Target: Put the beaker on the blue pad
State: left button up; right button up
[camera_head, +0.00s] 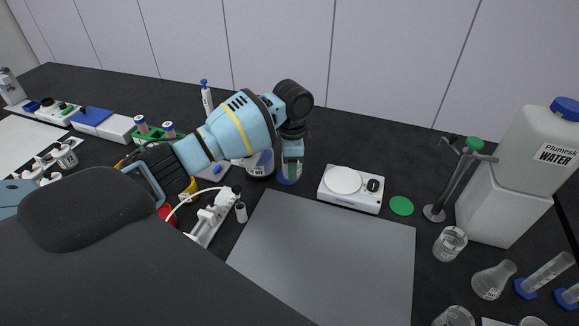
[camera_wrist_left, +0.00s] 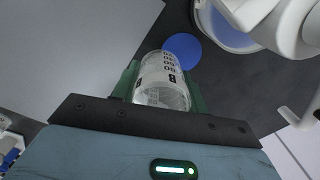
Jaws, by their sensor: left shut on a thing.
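My left gripper (camera_head: 291,160) reaches down over the bench behind the grey mat. In the left wrist view its green fingers (camera_wrist_left: 163,85) are shut on a clear beaker (camera_wrist_left: 160,75) with dark printed markings. The beaker looks empty. The round blue pad (camera_wrist_left: 184,47) lies just past the beaker in that view, partly hidden by it. In the head view, blue shows around the beaker (camera_head: 289,173) below the fingers. I cannot tell whether the beaker touches the pad. My right gripper is not in view.
A jar (camera_head: 259,164) stands close left of the beaker. A white scale (camera_head: 351,189) and a green disc (camera_head: 401,205) are to the right. The grey mat (camera_head: 325,255) in front is clear.

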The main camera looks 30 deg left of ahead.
pick_arm(q)
jog(key=shift+w+a+f, duration=0.1)
jog(key=shift+w+a, duration=0.4)
jog(key=shift+a, duration=0.2)
jog(key=shift+w+a+f, duration=0.1)
jog(key=shift+w+a, duration=0.4)
jog(key=shift+a, duration=0.15)
jog(key=shift+f, duration=1.7)
jog(key=shift+f, duration=0.2)
jog(key=o, duration=1)
notch_tip(320, 180, up, 12)
jog(key=shift+r, duration=0.2)
